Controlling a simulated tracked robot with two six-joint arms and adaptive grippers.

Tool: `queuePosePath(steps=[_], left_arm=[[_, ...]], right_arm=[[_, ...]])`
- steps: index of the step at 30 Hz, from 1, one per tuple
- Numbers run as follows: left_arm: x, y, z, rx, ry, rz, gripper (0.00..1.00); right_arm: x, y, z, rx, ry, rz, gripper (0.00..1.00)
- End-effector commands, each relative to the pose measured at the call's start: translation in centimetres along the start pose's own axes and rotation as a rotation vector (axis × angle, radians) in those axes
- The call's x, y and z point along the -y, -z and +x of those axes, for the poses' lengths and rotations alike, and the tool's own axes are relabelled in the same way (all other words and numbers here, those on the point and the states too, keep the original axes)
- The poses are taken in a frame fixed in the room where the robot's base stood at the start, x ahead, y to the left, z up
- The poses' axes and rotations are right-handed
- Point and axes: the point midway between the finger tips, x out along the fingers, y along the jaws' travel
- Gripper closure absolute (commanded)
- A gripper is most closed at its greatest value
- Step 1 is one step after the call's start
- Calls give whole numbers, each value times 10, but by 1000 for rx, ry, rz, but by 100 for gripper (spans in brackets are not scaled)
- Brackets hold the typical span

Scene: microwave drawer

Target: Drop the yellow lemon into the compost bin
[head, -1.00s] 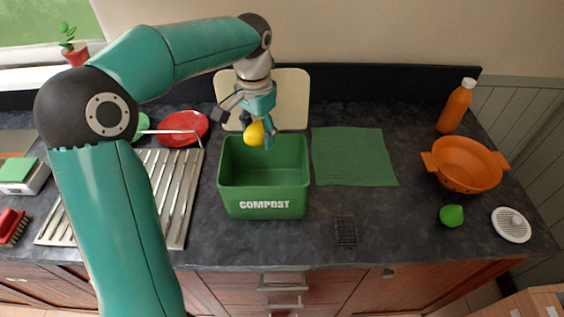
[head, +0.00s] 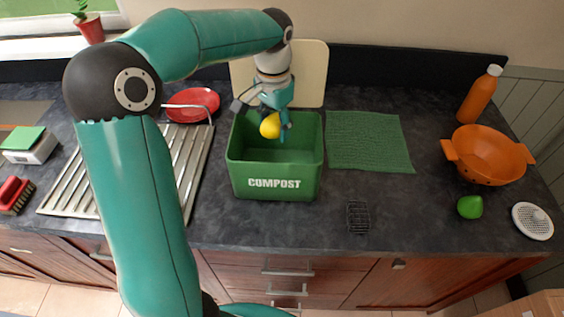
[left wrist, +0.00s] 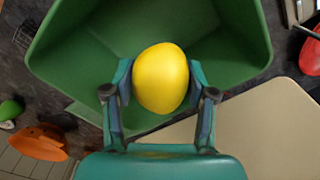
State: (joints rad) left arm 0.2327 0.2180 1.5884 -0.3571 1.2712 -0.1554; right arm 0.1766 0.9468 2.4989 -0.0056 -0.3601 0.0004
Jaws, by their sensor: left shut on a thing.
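The yellow lemon (head: 270,125) is held between the fingers of my left gripper (head: 276,118). In the left wrist view the lemon (left wrist: 161,78) sits between both fingertips of the gripper (left wrist: 160,82), with the bin's hollow behind it. The green compost bin (head: 274,187), lettered COMPOST, stands upright on the dark counter. In the head view the lemon overlaps the bin's opening near its back rim; how far above or inside the rim it is, I cannot tell. The bin (left wrist: 90,50) looks empty where its inside shows. My right gripper is in neither view.
A cream board (head: 310,75) leans behind the bin. A ribbed metal drainer (head: 185,155) and red plate (head: 193,103) are to its left, a green cloth (head: 368,142) to its right. Farther right are an orange colander (head: 488,158), an orange bottle (head: 480,95) and a green lime (head: 470,207).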

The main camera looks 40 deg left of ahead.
Motion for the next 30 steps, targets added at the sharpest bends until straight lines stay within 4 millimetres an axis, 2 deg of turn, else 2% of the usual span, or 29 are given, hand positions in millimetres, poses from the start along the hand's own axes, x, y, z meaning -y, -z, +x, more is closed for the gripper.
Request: queuePosePath(steps=[3,4,9,22,26,30], left_arm=[[0,0,-1,-1,0,0,81],[0,0,-1,-1,0,0,42],[0,0,-1,-1,0,0,15],[0,1,-6,-3,1,0,15],[0,1,-21,-5,2,0,15],[0,2,-47,-6,2,0,15]], right_arm=[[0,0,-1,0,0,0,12],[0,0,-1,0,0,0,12],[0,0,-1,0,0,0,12],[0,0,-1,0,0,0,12],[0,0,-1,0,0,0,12],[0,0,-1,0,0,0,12]])
